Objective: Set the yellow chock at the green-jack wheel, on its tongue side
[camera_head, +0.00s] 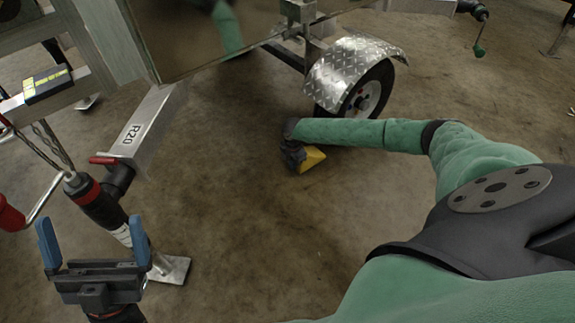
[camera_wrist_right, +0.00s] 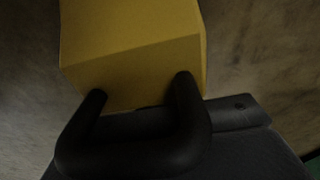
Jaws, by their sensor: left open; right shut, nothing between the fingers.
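The yellow chock (camera_head: 312,158) is on or just above the floor, a little in front of and left of the wheel (camera_head: 371,94) under the diamond-plate fender. In the right wrist view the chock (camera_wrist_right: 130,45) fills the top middle, with a black looped bar (camera_wrist_right: 140,140) against its near face. My right gripper (camera_head: 294,153) is shut at the chock's left side, with its fingers mostly hidden. I cannot tell whether it touches the chock. A crank with a green knob (camera_head: 479,50) is at the upper right. My left gripper (camera_head: 95,243) is open and empty at the lower left.
A trailer beam marked R20 (camera_head: 133,134) and a red-collared jack (camera_head: 98,203) with a foot plate (camera_head: 169,269) stand near my left gripper. A black-and-yellow box (camera_head: 48,84) lies on the left frame. The floor (camera_head: 235,205) between the jack and the chock is clear.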

